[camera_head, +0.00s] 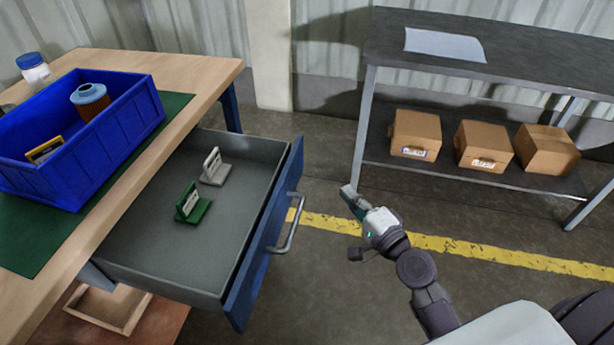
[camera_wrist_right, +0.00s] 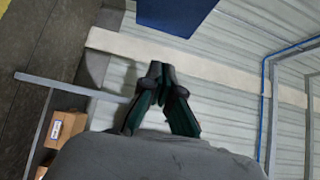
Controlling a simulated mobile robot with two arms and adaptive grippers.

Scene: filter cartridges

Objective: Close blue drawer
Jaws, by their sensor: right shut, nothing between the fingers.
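The blue drawer (camera_head: 262,245) is pulled out from under the wooden workbench, with its blue front and grey metal handle (camera_head: 289,224) facing right. Inside the grey drawer lie a green holder (camera_head: 193,205) and a light grey holder (camera_head: 214,168). My right gripper (camera_head: 346,190) is to the right of the drawer front, apart from the handle, and is shut and empty. In the right wrist view its fingers (camera_wrist_right: 160,95) show, with a blue panel (camera_wrist_right: 175,15) at the top. My left gripper is not in view.
On the workbench (camera_head: 215,72) are a blue bin (camera_head: 125,120) with a filter cartridge (camera_head: 90,98) and a jar (camera_head: 34,68). A grey shelf table (camera_head: 490,60) with several cardboard boxes stands at the back right. The floor between drawer and shelf is open.

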